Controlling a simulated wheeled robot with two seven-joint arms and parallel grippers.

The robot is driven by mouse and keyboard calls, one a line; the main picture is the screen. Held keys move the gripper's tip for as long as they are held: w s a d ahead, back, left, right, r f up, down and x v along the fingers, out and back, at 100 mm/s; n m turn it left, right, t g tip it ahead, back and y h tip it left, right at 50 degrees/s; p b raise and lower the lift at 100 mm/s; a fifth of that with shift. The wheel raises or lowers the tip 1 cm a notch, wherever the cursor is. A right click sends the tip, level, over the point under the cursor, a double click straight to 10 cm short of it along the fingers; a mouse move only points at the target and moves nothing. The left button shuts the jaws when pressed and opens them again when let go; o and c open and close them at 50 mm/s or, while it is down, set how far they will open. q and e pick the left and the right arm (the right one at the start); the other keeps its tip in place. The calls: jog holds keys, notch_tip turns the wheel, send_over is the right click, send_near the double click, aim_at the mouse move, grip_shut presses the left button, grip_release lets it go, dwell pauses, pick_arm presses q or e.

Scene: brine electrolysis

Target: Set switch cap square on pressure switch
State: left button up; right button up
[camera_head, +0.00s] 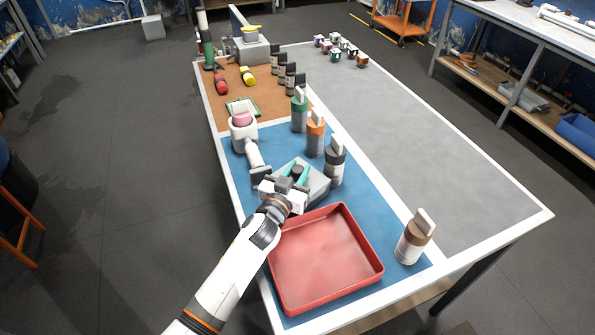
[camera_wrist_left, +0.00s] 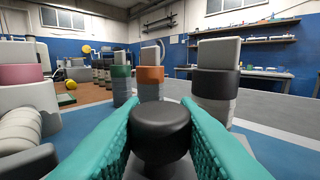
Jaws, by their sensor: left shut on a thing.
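My left gripper (camera_head: 294,177) is shut on a round black switch cap (camera_wrist_left: 161,131), which sits between its two teal fingers. In the head view the dark cap (camera_head: 297,171) shows between the fingers, above a grey sloped block (camera_head: 318,183) that looks like the pressure switch. In the left wrist view the cap looks roughly upright. A grey surface shows below it, and I cannot tell whether the cap touches it or sits square. The gripper hides part of the block. My right gripper is not in view.
A red tray (camera_head: 325,262) lies right in front of the block. A black-banded bottle (camera_head: 335,165) stands close to its right, with orange (camera_head: 315,137) and green (camera_head: 299,112) ones behind. A white fitting with a pink band (camera_head: 242,125) stands behind left. A brown-topped bottle (camera_head: 412,242) stands front right.

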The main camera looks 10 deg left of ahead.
pick_arm(q)
jog(key=shift+f, duration=0.2)
jog(key=o, duration=1)
jog(key=shift+r, duration=0.1)
